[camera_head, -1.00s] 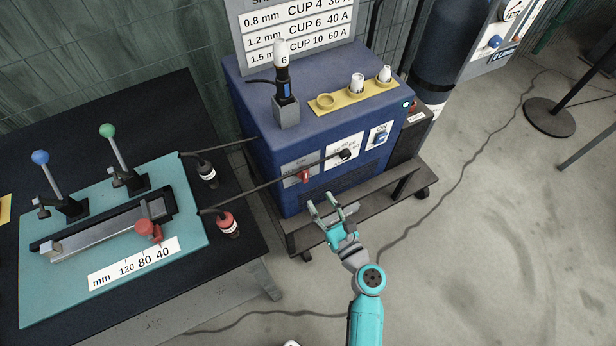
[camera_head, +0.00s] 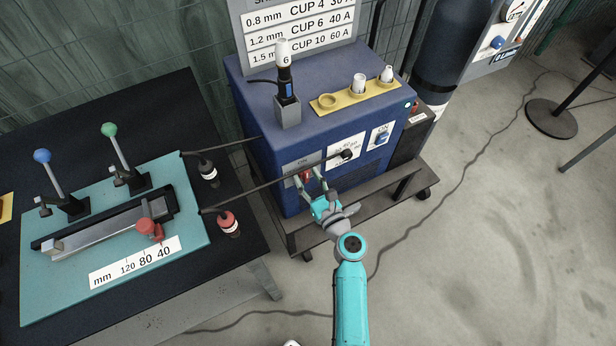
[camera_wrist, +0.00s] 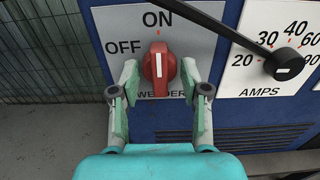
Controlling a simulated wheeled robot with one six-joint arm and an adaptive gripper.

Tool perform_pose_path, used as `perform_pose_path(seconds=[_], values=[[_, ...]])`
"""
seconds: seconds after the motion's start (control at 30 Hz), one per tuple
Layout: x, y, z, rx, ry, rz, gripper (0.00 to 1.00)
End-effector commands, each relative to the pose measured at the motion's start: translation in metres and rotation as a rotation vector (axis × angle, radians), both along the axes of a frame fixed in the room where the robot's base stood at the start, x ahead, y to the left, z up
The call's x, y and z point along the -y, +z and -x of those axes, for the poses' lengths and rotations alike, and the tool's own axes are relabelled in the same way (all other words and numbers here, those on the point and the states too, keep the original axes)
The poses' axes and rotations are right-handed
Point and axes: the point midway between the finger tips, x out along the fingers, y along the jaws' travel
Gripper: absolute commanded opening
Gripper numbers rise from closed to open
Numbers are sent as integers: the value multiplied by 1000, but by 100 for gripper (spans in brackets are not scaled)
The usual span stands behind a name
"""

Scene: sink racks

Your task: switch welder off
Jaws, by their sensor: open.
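The welder (camera_head: 270,135) is a blue box on a low cart. Its red rotary switch (camera_wrist: 159,68) sits on a grey plate marked ON, OFF and WELDER in the wrist view. The white mark on the knob points up, toward ON. The switch also shows in the head view (camera_head: 305,175), partly covered by my gripper. My gripper (camera_wrist: 160,82) is open, with one finger on each side of the red knob. A small gap seems to show on both sides; whether the fingertips touch the knob, I cannot tell.
A blue ON switch (camera_head: 381,138) is further right. A cart shelf (camera_head: 350,205) juts out below. A table with a teal fixture (camera_head: 190,225) stands left.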

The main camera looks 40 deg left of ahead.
Motion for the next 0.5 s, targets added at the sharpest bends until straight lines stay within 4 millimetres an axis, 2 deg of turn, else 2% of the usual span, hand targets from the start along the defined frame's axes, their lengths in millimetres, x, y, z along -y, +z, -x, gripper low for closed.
perform_pose_path(seconds=[0.23, 0.27, 0.4, 0.43, 0.5], values=[[-1, 0, 0, 0, 0, 0, 46], [-1, 0, 0, 0, 0, 0, 41], [0, 0, 0, 1, 0, 0, 6], [0, 0, 0, 1, 0, 0, 0], [0, 0, 0, 3, 0, 1, 0]])
